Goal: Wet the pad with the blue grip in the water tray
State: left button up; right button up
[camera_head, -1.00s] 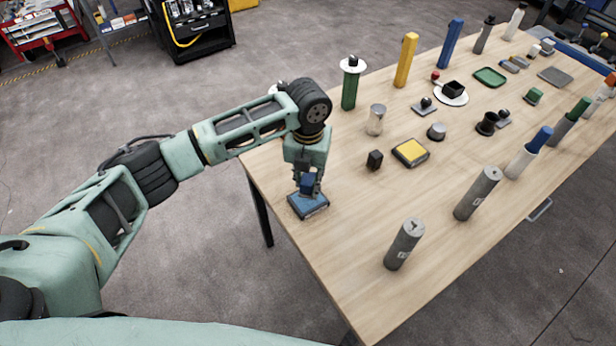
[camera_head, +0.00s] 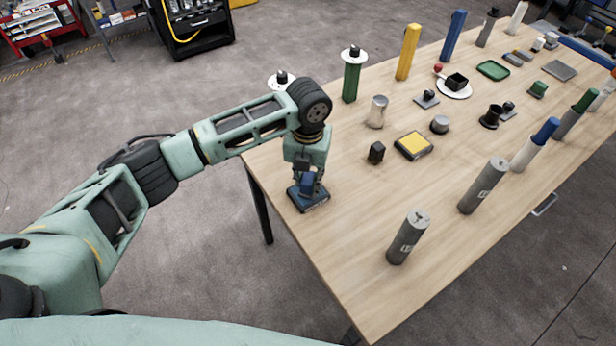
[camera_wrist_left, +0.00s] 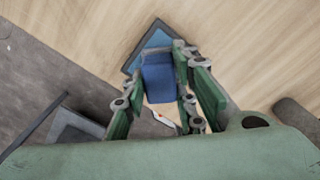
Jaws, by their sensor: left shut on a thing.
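My left gripper (camera_head: 308,178) is shut on the blue grip (camera_head: 307,183) of the pad, at the near left corner of the table. In the left wrist view the blue grip (camera_wrist_left: 158,78) is a block between the green fingers of my left gripper (camera_wrist_left: 170,100). The water tray (camera_head: 320,206) is a small, dark-rimmed blue square tray directly under the grip. Its corner also shows in the left wrist view (camera_wrist_left: 157,35). The pad's underside is hidden, so I cannot tell whether it touches the water. My right gripper is not in view.
A grey cylinder (camera_head: 407,238) stands at the near edge. A metal cup (camera_head: 377,112) and a green post (camera_head: 351,82) stand behind. Bare wood lies between.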

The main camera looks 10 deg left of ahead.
aim_at(308, 178)
pick_arm(q)
jog(key=shift+f, duration=0.5)
dwell(0.4)
dwell(0.6)
jog(key=shift+s+f, duration=0.1)
dwell(1.0)
notch_tip(308, 178, up, 7)
jog(key=p, duration=0.7)
dwell(0.4)
dwell(0.4)
